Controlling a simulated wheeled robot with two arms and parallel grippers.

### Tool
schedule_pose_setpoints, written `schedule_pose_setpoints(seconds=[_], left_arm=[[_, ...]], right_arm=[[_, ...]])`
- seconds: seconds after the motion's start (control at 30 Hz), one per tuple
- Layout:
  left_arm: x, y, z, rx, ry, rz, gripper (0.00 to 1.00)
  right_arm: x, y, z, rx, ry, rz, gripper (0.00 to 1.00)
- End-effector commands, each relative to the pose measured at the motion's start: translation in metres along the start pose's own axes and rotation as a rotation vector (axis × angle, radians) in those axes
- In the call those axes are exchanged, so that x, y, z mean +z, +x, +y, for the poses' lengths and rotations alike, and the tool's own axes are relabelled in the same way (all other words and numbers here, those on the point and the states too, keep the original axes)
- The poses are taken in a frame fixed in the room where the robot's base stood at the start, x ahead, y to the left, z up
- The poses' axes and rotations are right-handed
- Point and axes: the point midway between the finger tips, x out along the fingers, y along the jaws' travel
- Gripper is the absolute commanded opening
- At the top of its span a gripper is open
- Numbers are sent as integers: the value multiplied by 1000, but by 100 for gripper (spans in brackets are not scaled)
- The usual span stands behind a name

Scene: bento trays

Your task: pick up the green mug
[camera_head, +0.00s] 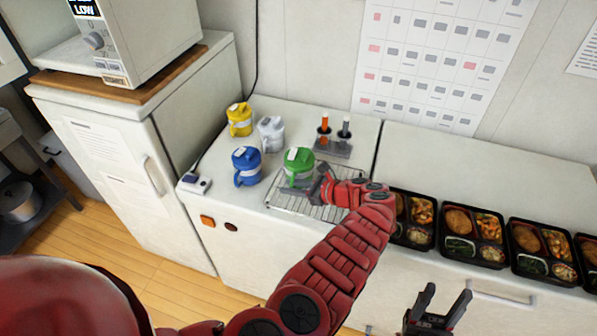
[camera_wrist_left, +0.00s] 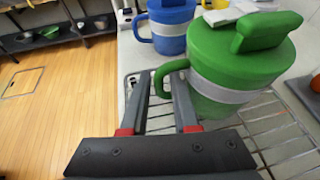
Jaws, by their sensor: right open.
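The green mug (camera_head: 298,168) stands upright with its lid on, at the back left of the wire rack. In the left wrist view the green mug (camera_wrist_left: 240,65) is large at the upper right, with a white band and its handle on the left. My left gripper (camera_head: 318,188) is beside the mug; its fingers are apart in the left wrist view (camera_wrist_left: 161,82). The handle shows between the fingertips, and I cannot tell whether they touch it. My right gripper (camera_head: 437,303) is open and empty, low in front of the counter.
A blue mug (camera_head: 246,166), a white mug (camera_head: 271,134) and a yellow mug (camera_head: 239,119) stand left of and behind the green one. A holder (camera_head: 333,148) stands behind the wire rack (camera_head: 285,203). Several bento trays (camera_head: 472,236) line the counter at right.

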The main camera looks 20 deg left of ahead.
Motion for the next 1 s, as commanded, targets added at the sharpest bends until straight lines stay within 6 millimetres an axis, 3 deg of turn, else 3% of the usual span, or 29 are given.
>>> schedule_pose_setpoints(seconds=[0.1, 0.27, 1.0], left_arm=[[0, 0, 0, 0, 0, 0, 28], [0, 0, 0, 0, 0, 0, 0], [0, 0, 0, 0, 0, 0, 0]], right_arm=[[0, 0, 0, 0, 0, 0, 55], [0, 0, 0, 0, 0, 0, 55], [0, 0, 0, 0, 0, 0, 55]])
